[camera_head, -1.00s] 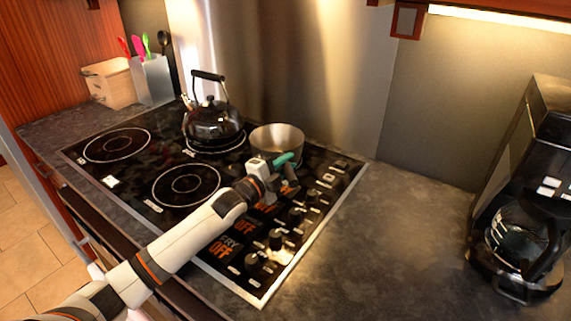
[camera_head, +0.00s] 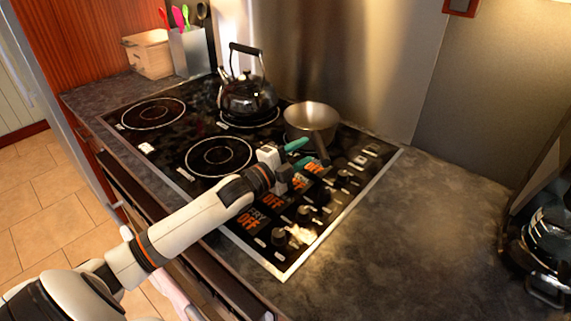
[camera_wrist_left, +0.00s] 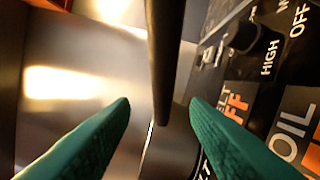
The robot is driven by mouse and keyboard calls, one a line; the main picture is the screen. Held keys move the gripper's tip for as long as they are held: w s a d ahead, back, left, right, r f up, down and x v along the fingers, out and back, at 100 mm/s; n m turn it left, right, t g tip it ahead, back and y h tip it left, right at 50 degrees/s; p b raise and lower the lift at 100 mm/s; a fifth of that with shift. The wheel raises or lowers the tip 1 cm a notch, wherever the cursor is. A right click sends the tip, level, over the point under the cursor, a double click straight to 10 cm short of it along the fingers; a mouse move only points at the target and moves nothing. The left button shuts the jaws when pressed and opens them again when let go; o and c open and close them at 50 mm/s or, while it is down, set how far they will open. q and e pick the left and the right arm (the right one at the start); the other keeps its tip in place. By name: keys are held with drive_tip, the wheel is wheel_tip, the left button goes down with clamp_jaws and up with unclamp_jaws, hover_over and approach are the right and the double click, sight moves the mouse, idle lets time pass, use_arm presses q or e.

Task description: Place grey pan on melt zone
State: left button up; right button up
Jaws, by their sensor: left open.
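The grey pan (camera_head: 306,112) sits upright at the back right of the black cooktop (camera_head: 190,130), beside the kettle. Its handle points toward the front right; in the left wrist view the dark handle (camera_wrist_left: 164,55) comes down between my fingers. My left gripper (camera_head: 303,158) is open at the handle, with its teal fingers apart on either side; I cannot tell if either touches it. The fingers also show in the left wrist view (camera_wrist_left: 160,115). A partly hidden label ending in "ELT" (camera_wrist_left: 222,93) shows on the panel there. The melt zone itself cannot be made out. My right gripper is not in view.
A black kettle (camera_head: 247,98) stands on a rear burner. An empty front burner (camera_head: 219,156) and an empty rear left burner (camera_head: 153,113) are clear. Knobs (camera_head: 304,213) line the right side. A coffee maker (camera_head: 545,235) stands far right, with bare counter (camera_head: 420,230) between.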

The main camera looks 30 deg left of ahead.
use_arm(q)
drive_tip(key=shift+v, duration=2.75)
